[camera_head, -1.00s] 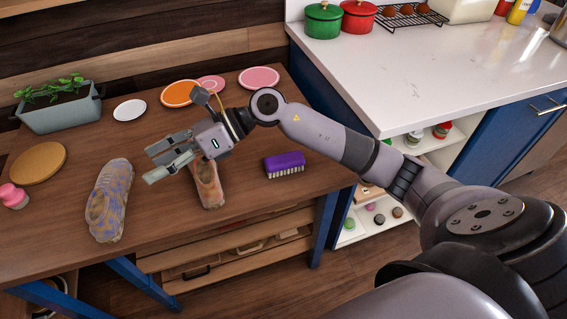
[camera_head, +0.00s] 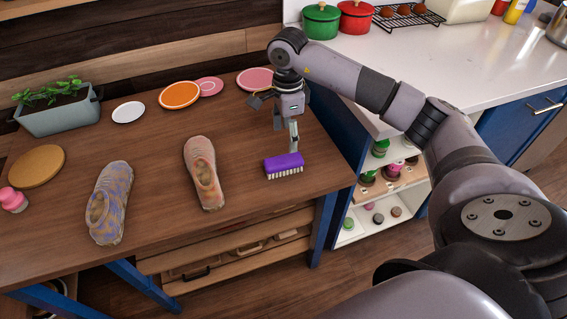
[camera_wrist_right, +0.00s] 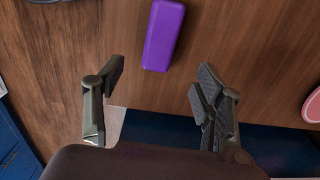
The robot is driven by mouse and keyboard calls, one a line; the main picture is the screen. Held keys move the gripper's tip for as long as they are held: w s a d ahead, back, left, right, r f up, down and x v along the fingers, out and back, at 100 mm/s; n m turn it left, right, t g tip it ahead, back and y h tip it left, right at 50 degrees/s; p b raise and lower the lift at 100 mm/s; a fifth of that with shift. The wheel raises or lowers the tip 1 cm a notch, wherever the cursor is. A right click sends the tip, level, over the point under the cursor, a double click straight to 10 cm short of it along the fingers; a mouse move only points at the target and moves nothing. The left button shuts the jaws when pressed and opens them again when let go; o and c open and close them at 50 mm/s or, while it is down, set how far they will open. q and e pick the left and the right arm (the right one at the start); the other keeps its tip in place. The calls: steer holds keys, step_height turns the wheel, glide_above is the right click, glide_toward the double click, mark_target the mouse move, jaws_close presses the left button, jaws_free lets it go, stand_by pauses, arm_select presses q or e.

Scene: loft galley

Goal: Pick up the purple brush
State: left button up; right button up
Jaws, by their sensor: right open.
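The purple brush (camera_head: 284,162) lies on the wooden table near its right front corner, purple back up and pale bristles down. In the right wrist view its purple top (camera_wrist_right: 163,35) shows ahead of the fingers, roughly midway between them. My right gripper (camera_head: 293,138) points down just above and behind the brush in the head view. In the wrist view its fingers (camera_wrist_right: 158,80) are wide apart with nothing between them. Whether a finger touches the brush cannot be told. My left gripper is not in view.
Two shoes, one (camera_head: 204,172) beside the brush and one (camera_head: 110,203) farther left, lie on the table (camera_head: 150,160). A planter (camera_head: 60,115) stands at the back left. A white counter (camera_head: 440,75) adjoins at right.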

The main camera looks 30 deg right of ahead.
mark_target(283, 160)
step_height(283, 160, down, 6)
steer(key=shift+r+p, duration=0.1)
steer(key=shift+p, duration=0.2)
steer(key=f, duration=0.2)
steer(key=a+f+p, duration=0.1)
steer(key=f, duration=0.1)
steer(key=shift+w+f, duration=0.1)
steer(key=shift+f, duration=0.55)
steer(key=shift+c, duration=0.5)
steer(key=c, duration=1.2)
steer(key=shift+r, duration=0.1)
step_height(283, 160, up, 20)
steer(key=b, duration=0.1)
